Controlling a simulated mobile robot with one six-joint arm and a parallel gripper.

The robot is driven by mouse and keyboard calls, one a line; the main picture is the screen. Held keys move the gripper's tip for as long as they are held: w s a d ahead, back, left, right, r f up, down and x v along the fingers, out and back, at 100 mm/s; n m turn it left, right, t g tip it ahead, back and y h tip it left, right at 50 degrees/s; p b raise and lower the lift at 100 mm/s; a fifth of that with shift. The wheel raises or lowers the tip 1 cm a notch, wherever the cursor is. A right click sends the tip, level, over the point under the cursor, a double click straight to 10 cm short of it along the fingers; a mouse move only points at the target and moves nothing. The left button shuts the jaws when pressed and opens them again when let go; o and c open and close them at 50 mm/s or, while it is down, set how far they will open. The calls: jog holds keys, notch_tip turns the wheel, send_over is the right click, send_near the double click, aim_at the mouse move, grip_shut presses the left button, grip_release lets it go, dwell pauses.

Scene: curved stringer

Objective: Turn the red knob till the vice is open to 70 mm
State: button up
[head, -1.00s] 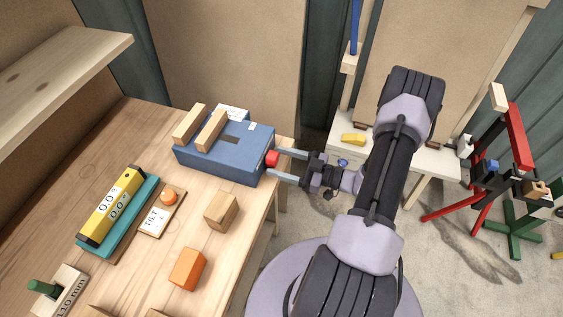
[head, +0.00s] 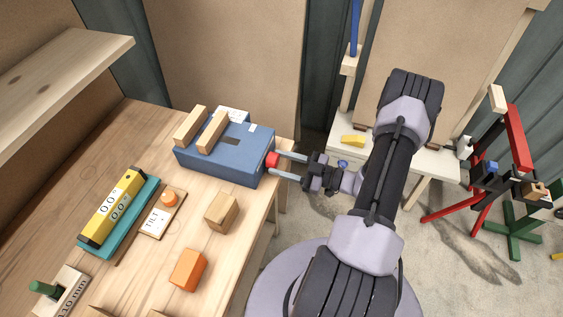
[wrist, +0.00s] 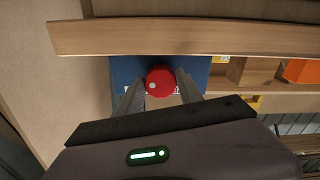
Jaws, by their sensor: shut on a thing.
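The blue vice (head: 222,160) stands on the bench near its right edge, with two wooden jaws (head: 212,132) on top and a gap between them. A white scale label (head: 232,114) lies at its back; its reading is too small to make out. The red knob (head: 272,160) is on the vice's right side. It also shows in the wrist view (wrist: 160,81), with a pale dot at its left. My gripper (head: 279,164) reaches in from the right and is shut on the red knob, one finger on each side.
A wooden block (head: 221,212) and an orange block (head: 187,269) lie in front of the vice. A yellow level (head: 112,207) on a teal base and a TILT card (head: 158,218) are to the left. In the wrist view the bench edge (wrist: 180,38) runs close above the knob.

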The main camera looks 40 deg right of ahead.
jog(key=n, duration=0.3)
jog(key=shift+n, duration=0.4)
jog(key=n, duration=0.3)
jog(key=shift+d+n+p, duration=0.1)
jog(key=shift+n+p, duration=0.2)
jog(key=n, duration=0.6)
jog(key=shift+w+r, duration=0.1)
jog(key=shift+r, duration=0.05)
jog(key=n, duration=0.4)
jog(key=n+b, duration=0.1)
jog(key=n, duration=0.2)
jog(key=shift+r+n, duration=0.1)
jog(key=shift+n, duration=0.2)
jog(key=n+b, duration=0.1)
jog(key=n, duration=0.5)
jog(key=shift+r, duration=0.1)
jog(key=shift+n, duration=0.4)
jog(key=o, duration=1.4)
